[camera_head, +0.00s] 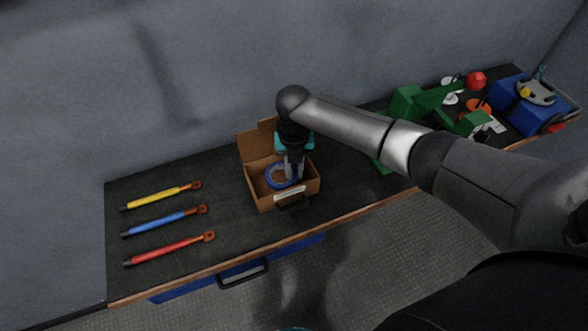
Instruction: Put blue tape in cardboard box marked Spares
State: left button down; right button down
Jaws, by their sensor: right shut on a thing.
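The blue tape (271,183) is a blue ring inside the open cardboard box (266,200), low between its walls. The box stands on the dark workbench with its back flap raised and a pale label on its front; the lettering is too small to read. My right gripper (291,176) reaches down into the box from above and is shut on the blue tape at the ring's right side. The gripper hides part of the ring and the box's back right. I cannot tell whether the tape touches the box floor. My left gripper is not in view.
Yellow (160,197), blue (163,221) and red (169,249) handled tools lie left of the box. Green parts (408,102), a red piece (476,80) and a blue case (541,117) crowd the right end. A wall stands behind the bench (222,231).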

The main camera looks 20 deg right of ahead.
aim_at(294, 172)
jog(key=shift+f, duration=0.2)
jog(key=shift+f+b, duration=0.4)
jog(key=shift+f, duration=0.1)
jog(key=c, duration=0.8)
grip_release()
notch_tip(294, 172, up, 13)
jog(key=shift+r+p, duration=0.15)
jog(key=shift+p, duration=0.4)
